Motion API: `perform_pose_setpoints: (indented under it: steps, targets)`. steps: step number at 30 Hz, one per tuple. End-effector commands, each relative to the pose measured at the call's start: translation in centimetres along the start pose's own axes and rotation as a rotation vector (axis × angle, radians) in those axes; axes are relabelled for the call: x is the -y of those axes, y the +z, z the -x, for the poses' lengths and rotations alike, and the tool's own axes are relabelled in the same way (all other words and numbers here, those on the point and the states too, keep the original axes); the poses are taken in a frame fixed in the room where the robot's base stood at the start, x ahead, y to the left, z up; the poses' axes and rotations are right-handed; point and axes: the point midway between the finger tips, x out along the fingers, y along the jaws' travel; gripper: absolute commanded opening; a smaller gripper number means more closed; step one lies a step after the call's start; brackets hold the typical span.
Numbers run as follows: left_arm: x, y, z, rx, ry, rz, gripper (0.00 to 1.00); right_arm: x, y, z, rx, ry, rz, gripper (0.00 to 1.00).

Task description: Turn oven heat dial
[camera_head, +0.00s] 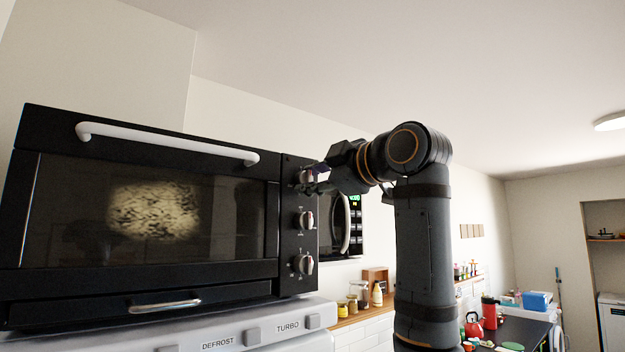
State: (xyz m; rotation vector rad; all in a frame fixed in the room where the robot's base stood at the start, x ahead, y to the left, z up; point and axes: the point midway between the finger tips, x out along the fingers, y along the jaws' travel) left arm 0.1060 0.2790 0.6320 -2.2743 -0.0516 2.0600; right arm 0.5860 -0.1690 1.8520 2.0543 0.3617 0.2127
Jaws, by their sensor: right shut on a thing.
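The black oven (150,284) stands at the left, with a white door handle (170,142) and a dark glass window. Its control panel on the right side has three dials in a column: a top dial (304,177), a middle dial (306,220) and a bottom dial (304,264). My right gripper (312,179) is at the top dial, its fingers shut on it and partly hiding it. The dial's exact pointer position is hard to tell. My left gripper is not in view.
The oven sits on a white appliance with DEFROST and TURBO labels (240,338). A black microwave (355,225) stands behind the panel. Jars (359,293) sit on a wooden shelf. A red kettle (474,325) stands at the lower right. Open air lies right of my arm.

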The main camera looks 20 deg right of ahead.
Motion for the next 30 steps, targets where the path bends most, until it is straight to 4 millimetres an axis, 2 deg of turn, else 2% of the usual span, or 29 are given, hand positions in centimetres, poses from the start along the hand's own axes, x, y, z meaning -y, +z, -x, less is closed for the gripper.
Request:
perform_pose_setpoints:
  steps: [1, 2, 6, 17, 20, 27, 30]
  targets:
    - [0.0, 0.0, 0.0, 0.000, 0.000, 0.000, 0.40, 0.0, 0.0, 0.0, 0.000, 0.000, 0.000, 0.00]
    - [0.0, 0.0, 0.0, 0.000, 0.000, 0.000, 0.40, 0.0, 0.0, 0.0, 0.000, 0.000, 0.000, 0.34]
    - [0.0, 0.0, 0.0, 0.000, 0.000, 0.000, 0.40, 0.0, 0.0, 0.0, 0.000, 0.000, 0.000, 0.53]
    - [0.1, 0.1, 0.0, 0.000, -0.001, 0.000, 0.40, 0.0, 0.0, 0.5, 0.000, 0.000, -0.001, 0.54]
    - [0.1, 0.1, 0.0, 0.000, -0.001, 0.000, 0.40, -0.1, 0.1, 2.0, 0.002, 0.003, 0.001, 0.54]
    - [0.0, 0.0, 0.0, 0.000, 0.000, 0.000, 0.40, -0.1, 0.0, 7.9, 0.001, 0.006, 0.002, 0.54]
    - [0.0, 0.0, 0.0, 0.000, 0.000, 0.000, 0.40, -0.1, 0.1, 9.9, 0.002, 0.003, 0.001, 0.54]
